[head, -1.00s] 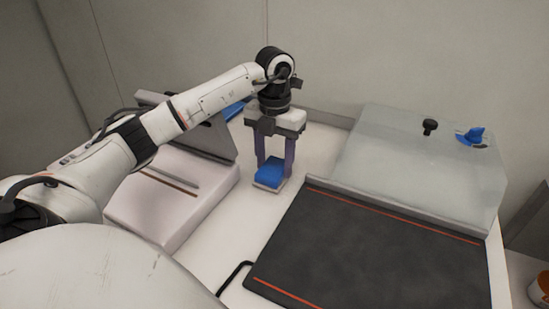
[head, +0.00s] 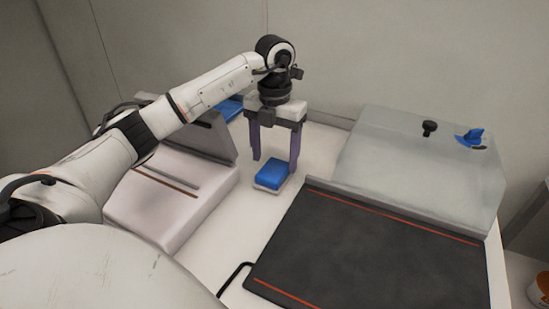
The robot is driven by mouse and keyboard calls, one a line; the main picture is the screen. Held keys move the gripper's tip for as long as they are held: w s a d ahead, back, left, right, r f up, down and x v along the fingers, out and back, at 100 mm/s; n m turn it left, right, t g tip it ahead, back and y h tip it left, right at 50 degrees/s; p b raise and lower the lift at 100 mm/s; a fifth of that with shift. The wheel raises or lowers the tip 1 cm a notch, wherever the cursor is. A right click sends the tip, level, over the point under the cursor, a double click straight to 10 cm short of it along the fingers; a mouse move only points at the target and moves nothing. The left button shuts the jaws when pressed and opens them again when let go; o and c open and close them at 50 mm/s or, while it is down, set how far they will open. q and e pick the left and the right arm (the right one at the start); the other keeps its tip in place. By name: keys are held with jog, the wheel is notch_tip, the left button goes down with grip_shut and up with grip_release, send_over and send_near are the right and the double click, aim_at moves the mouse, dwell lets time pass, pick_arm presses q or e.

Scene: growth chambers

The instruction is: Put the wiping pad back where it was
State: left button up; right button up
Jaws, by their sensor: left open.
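The wiping pad (head: 272,175), blue on top with a pale base, lies on the white bench top between the pale box unit and the dark mat. My left gripper (head: 274,158) is above and just behind the pad, pointing down. Its two purple fingers are spread apart, and the pad shows clear in front of them. I see nothing held between the fingers. My right gripper is out of view.
A pale box unit (head: 150,207) with a slotted top stands to the left. A black mat (head: 375,250) with red lines lies to the right. Behind it is a grey sloped panel (head: 400,165) with a black knob (head: 429,128) and a blue knob (head: 471,137).

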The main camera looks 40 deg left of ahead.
aim_at(275, 168)
pick_arm(q)
notch_tip(275, 168, up, 10)
jog(key=p, duration=0.2)
jog(key=shift+f, duration=0.15)
dwell(0.4)
